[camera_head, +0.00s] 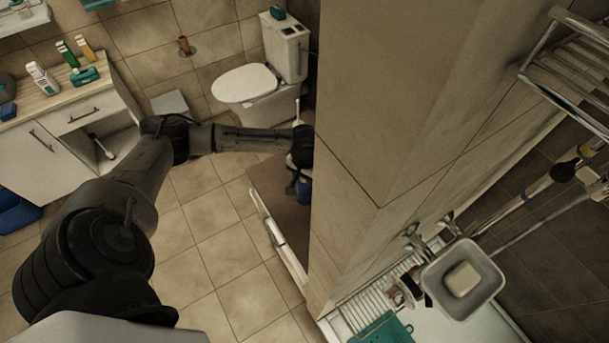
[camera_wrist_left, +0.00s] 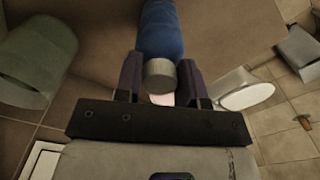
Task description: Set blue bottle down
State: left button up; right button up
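The blue bottle (camera_wrist_left: 160,30) has a grey cap and sits between the two dark fingers of my left gripper (camera_wrist_left: 160,68), which look closed against its sides. The wall corner partly hides both there. The bottle is beside the brown surface behind the wall; I cannot tell whether its far end touches anything. My right gripper is not in view.
A toilet (camera_head: 247,84) stands behind the left gripper. A tiled wall (camera_head: 375,100) rises close to its right. A green translucent vessel (camera_wrist_left: 38,65) is at the left of the wrist view. A cabinet (camera_head: 62,140) stands at left; the floor (camera_head: 215,255) is clear.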

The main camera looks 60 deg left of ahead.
pick_arm(q)
jog(key=o, duration=0.4)
jog(key=shift+c, duration=0.2)
jog(key=shift+r, duration=0.15)
notch_tip(320, 180, up, 11)
jog(key=b, duration=0.1)
jog(key=o, duration=0.3)
jog(key=shift+r, duration=0.45)
jog(key=shift+o, duration=1.3)
jog(key=shift+r, duration=0.1)
